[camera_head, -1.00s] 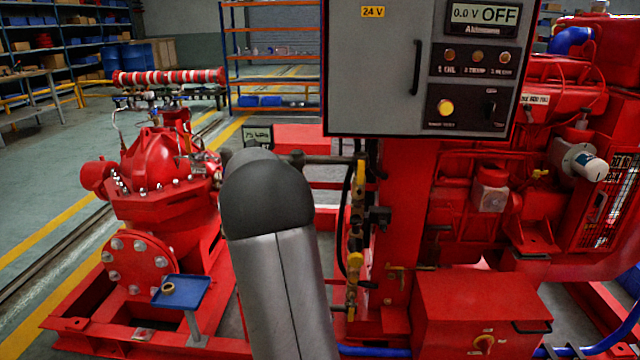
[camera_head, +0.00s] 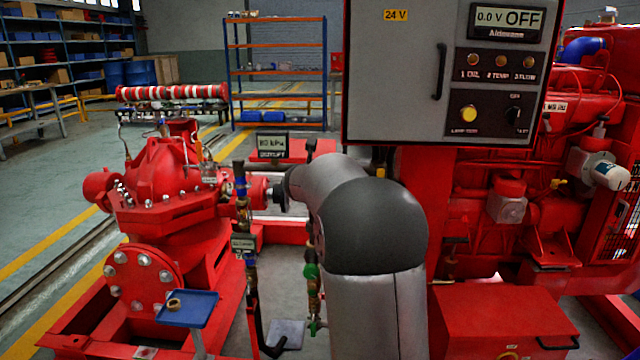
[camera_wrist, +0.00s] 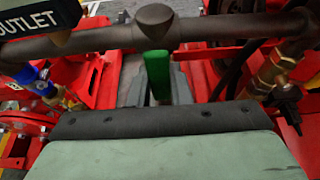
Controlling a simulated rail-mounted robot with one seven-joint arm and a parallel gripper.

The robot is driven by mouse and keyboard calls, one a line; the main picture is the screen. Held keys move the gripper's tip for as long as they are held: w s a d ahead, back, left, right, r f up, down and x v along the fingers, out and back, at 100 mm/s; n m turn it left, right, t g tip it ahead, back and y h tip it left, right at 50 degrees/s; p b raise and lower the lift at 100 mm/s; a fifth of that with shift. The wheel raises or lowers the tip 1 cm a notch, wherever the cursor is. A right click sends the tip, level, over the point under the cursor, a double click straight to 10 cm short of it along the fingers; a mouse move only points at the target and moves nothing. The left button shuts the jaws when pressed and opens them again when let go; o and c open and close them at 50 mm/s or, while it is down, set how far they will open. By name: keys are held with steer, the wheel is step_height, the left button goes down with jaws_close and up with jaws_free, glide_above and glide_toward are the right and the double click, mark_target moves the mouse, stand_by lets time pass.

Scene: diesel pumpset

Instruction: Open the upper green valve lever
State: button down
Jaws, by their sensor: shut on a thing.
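The upper green lever (camera_wrist: 158,75) shows in the wrist view, hanging upright just below a dark horizontal pipe with a round fitting (camera_wrist: 153,22). My gripper (camera_wrist: 158,95) is at the lever, with grey fingers on either side of it, shut on it. The lever's lower end is hidden behind my gripper's dark front edge. In the head view my grey arm hides the gripper and this lever. A lower green valve part (camera_head: 311,270) shows just left of my arm.
A blue-and-brass valve (camera_wrist: 50,92) is at the left in the wrist view, and brass fittings (camera_wrist: 275,70) are at the right. In the head view, a grey control cabinet (camera_head: 400,90) stands above my arm. A red pump (camera_head: 160,195) and blue tray (camera_head: 187,308) are left.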

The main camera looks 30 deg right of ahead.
stand_by(0.3)
steer(key=c, duration=1.3)
jaws_free()
steer(key=shift+p+v, duration=1.35)
steer(key=shift+v, duration=7.35)
